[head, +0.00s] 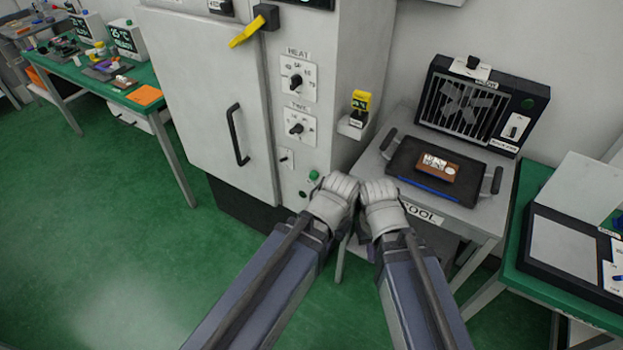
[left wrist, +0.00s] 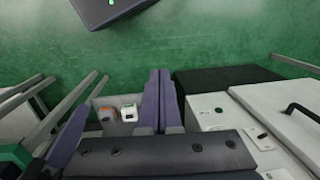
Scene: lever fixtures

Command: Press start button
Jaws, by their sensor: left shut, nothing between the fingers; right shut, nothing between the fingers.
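The grey oven cabinet (head: 218,90) stands in the middle of the head view. A small green button (head: 313,175) is low on its control panel; its label cannot be read. My left gripper (head: 335,195) is shut and empty, just right of and below the button in the picture. I cannot tell whether it touches the cabinet. My right gripper (head: 378,195) is shut and empty, close beside the left one, in front of the cooling table. In the left wrist view, the left fingers (left wrist: 159,85) are together, and a small green spot shows on the cabinet panel (left wrist: 219,110).
The panel has a heat dial (head: 296,82), a time dial (head: 296,129) and a small switch (head: 286,158). The door has a black handle (head: 237,136). Right of it, a dark tray (head: 415,170) sits below a fan unit (head: 478,105). Green floor at left is clear.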

